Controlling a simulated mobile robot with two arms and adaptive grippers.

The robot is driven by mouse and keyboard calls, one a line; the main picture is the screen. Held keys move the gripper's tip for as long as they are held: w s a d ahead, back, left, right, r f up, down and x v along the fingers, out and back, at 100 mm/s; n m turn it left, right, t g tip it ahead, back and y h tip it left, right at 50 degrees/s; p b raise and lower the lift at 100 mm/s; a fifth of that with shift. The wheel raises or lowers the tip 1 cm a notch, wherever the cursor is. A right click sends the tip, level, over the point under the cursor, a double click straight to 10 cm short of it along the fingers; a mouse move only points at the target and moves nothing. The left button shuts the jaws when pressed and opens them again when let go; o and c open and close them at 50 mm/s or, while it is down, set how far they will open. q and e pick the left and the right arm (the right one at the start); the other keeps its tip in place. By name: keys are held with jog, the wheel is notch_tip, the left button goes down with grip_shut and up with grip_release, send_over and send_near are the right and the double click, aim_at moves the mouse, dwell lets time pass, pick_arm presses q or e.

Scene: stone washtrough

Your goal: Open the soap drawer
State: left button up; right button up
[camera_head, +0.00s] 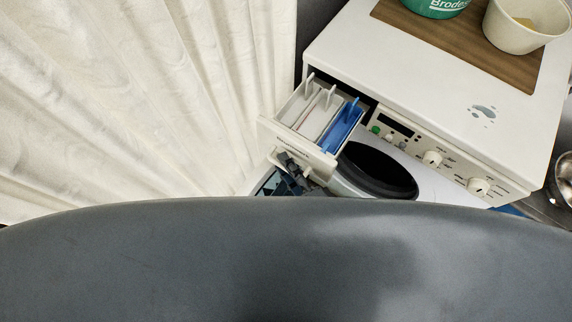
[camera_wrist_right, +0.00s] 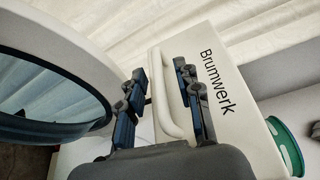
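The soap drawer (camera_head: 318,118) is pulled out of the upper left of the washing machine's front in the head view. Its white compartments and a blue insert (camera_head: 345,127) show from above. In the right wrist view the white drawer front (camera_wrist_right: 229,95) carries the word "Brumwerk" and a white bar handle (camera_wrist_right: 164,95). My right gripper (camera_wrist_right: 160,84) is open, with one finger on each side of the handle and narrow gaps visible. In the head view my right gripper (camera_head: 290,176) is at the drawer front, partly hidden. My left gripper is not in view.
The washing machine (camera_head: 400,70) has a control panel (camera_head: 430,150) and a round door (camera_head: 375,172) beside the drawer. A wooden board (camera_head: 460,42) on top bears a green container (camera_head: 435,8) and a cream tub (camera_head: 522,25). A pale curtain (camera_head: 150,90) hangs left.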

jog(key=v, duration=1.2)
jog(key=shift+f, duration=0.15)
jog(key=w+d+f+n+g+h, duration=0.1)
jog(key=d+f+n+g+h, duration=0.3)
jog(key=f, duration=0.8)
jog(key=w+d+f+n+g+h, duration=0.1)
jog(key=d+f+n, duration=0.5)
jog(key=f, duration=0.6)
jog(key=s+d+f+n+g+h, duration=0.2)
jog(key=s+d+f+n+g, duration=0.1)
jog(key=s+f, duration=0.5)
jog(key=s+d+f+n+g+h, duration=0.2)
jog(key=s+d+f+n+g, duration=0.1)
jog(key=s+f, duration=0.5)
jog(key=shift+s+d+g+h+p, duration=0.35)
jog(key=shift+s+d+g, duration=0.1)
jog(key=shift+s+g, duration=0.45)
jog(key=shift+w, duration=0.15)
